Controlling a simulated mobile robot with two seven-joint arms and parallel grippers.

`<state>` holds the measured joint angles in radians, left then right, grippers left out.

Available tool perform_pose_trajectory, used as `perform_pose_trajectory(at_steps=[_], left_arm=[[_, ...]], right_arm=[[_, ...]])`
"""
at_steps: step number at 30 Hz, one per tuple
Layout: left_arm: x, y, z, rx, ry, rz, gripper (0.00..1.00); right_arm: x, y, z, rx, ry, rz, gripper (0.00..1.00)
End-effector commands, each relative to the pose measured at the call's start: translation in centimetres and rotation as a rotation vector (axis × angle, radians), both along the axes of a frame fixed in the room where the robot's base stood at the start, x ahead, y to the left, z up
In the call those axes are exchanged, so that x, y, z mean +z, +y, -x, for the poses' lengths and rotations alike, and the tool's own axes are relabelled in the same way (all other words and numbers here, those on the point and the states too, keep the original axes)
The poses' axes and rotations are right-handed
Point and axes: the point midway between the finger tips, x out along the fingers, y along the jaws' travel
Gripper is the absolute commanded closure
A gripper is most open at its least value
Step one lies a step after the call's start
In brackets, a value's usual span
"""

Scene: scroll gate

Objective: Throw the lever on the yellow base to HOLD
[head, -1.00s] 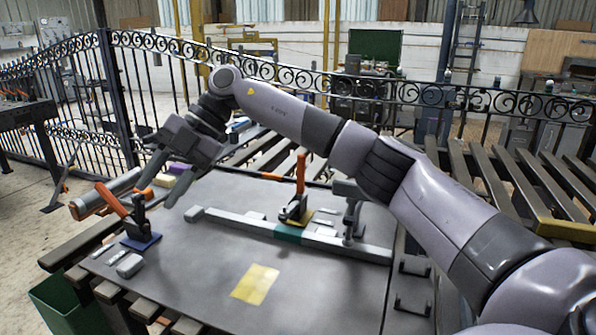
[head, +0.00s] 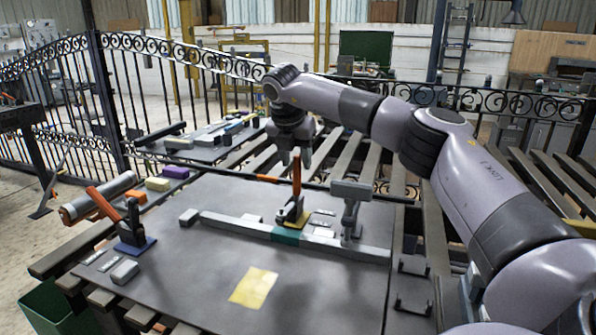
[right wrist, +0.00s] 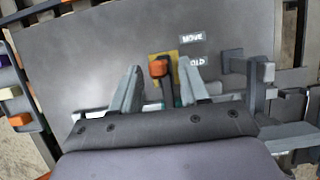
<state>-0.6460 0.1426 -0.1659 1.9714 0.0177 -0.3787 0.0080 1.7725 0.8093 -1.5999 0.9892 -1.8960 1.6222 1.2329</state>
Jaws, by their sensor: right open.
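The lever with an orange handle (head: 297,176) stands nearly upright on its yellow base (head: 283,217), beside the grey bar on the table. My right gripper (head: 293,160) is open, behind and around the level of the handle's top in the head view. In the right wrist view the orange handle tip (right wrist: 158,68) appears between the open fingers (right wrist: 149,80); I cannot tell whether they touch it. The yellow base (right wrist: 174,54) is partly hidden there. A MOVE label (right wrist: 192,38) and a partly hidden HOLD label (right wrist: 197,62) lie beside it. My left gripper is out of view.
A second orange lever (head: 104,204) on a blue base (head: 135,246) stands at the table's left. A grey post clamp (head: 350,205) stands right of the yellow base. A grey bar (head: 235,224) crosses the table. A yellow patch (head: 253,287) lies on bare table in front.

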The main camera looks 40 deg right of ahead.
Motion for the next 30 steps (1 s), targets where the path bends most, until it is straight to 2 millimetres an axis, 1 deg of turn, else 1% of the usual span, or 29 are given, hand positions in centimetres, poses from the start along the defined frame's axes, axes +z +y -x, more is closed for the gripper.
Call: perform_pose_trajectory(at_steps=[1,3,9,13,19,20,21,23,24,30], left_arm=[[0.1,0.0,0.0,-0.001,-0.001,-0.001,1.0],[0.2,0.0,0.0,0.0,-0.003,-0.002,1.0],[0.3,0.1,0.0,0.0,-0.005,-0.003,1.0],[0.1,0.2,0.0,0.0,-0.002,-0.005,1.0],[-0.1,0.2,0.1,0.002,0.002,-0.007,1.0],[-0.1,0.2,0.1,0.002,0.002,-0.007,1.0],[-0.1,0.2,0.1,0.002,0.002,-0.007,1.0],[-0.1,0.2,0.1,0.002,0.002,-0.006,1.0],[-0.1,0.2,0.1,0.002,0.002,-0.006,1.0],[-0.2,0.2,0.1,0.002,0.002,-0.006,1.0]], right_arm=[[-0.8,-0.4,-0.1,-0.002,0.004,0.0,0.55],[-1.9,-0.7,-0.3,-0.002,0.004,0.0,0.55],[-3.9,-1.4,-0.7,0.0,0.002,-0.001,0.55],[-4.3,-1.5,-0.8,0.002,0.0,-0.002,0.55],[-4.4,-1.5,-0.8,0.002,0.0,-0.002,0.55],[-4.4,-1.5,-0.8,0.002,0.0,-0.002,0.62],[-4.4,-1.5,-0.8,0.002,0.0,-0.002,0.75],[-4.4,-1.5,-0.8,0.002,0.0,-0.002,0.94],[-4.4,-1.5,-0.8,0.002,0.0,-0.002,1.0],[-4.5,-1.5,-0.8,0.001,-0.003,0.005,1.0]])
